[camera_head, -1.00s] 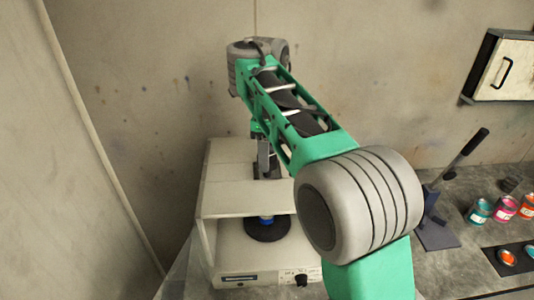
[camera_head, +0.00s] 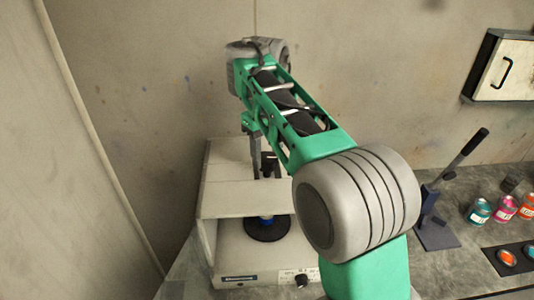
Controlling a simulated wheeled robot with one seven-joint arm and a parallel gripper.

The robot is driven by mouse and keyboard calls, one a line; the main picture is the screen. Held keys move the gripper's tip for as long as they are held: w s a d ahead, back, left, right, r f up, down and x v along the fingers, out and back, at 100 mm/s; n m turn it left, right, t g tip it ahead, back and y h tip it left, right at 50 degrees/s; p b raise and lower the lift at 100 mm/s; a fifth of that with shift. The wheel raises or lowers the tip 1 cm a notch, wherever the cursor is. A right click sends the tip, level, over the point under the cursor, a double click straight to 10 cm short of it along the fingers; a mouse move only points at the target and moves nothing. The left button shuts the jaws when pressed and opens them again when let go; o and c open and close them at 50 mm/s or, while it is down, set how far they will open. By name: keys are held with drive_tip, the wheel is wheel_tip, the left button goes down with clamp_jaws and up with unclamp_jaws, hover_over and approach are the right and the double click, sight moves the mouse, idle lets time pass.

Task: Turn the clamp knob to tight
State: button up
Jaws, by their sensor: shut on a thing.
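My gripper (camera_head: 257,168) points down at the back of the white machine (camera_head: 228,196), behind its top shelf. It is shut on a small dark part (camera_head: 269,165) there, which seems to be the clamp knob. My arm and the shelf hide most of it, so its marking and how far it is turned cannot be read. A black dial (camera_head: 302,280) sits on the machine's front panel, away from my gripper.
To the right are a lever press (camera_head: 437,233), several paint cans (camera_head: 479,211) and a wall cabinet (camera_head: 503,67). A wall closes in the left side.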

drive_tip(key=shift+r, duration=0.15)
drive_tip(key=o, duration=1.4)
drive_tip(key=shift+c, duration=0.2)
